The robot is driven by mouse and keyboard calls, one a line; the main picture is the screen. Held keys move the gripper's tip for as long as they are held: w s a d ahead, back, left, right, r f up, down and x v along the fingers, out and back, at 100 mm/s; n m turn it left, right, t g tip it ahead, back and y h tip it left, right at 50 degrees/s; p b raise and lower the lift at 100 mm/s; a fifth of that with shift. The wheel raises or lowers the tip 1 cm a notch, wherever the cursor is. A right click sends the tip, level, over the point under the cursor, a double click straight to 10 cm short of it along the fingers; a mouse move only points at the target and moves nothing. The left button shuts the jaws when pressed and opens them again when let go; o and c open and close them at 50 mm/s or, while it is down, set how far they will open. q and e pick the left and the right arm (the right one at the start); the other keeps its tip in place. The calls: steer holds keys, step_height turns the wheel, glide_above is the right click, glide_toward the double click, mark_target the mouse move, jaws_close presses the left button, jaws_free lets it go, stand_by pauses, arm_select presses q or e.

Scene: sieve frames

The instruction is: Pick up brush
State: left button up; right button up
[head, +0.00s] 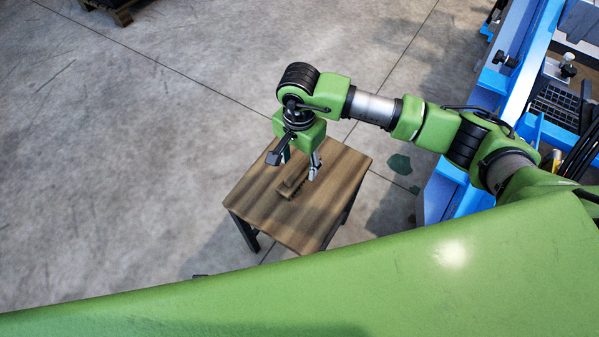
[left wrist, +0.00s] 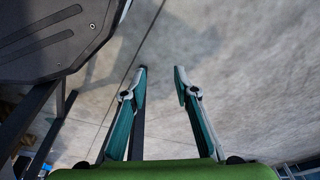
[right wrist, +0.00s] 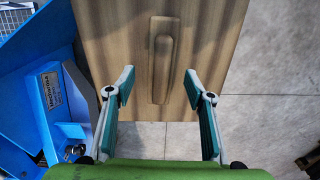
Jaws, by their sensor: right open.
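The brush (head: 291,183) is a brown wooden piece lying on a small wooden table (head: 335,205). In the right wrist view the brush (right wrist: 161,65) lies lengthwise, pointing up the picture, on the wood-grained top. My right gripper (head: 299,165) is over the table, pointing down, and partly covers the brush in the head view. In the right wrist view my right gripper (right wrist: 158,86) is open and empty, its fingers on either side of the brush's near end. My left gripper (left wrist: 161,76) is open and empty over concrete floor in the left wrist view; the head view does not show it.
A blue metal frame (head: 520,60) with equipment stands to the right of the table. Blue parts also show at the left of the right wrist view (right wrist: 25,100). A pallet (head: 115,10) lies at the far top left. The concrete floor left of the table is clear.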

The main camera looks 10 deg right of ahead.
mark_target(299, 166)
step_height(299, 166, down, 4)
steer(key=shift+w+r, duration=0.1)
steer(key=shift+w, duration=0.05)
steer(key=shift+f, duration=0.25)
steer(key=c, duration=1.3)
arm_select(q)
steer(key=shift+w+r, duration=0.3)
steer(key=shift+r, duration=0.35)
arm_select(e)
steer(key=shift+c, duration=0.2)
steer(key=shift+r, duration=0.1)
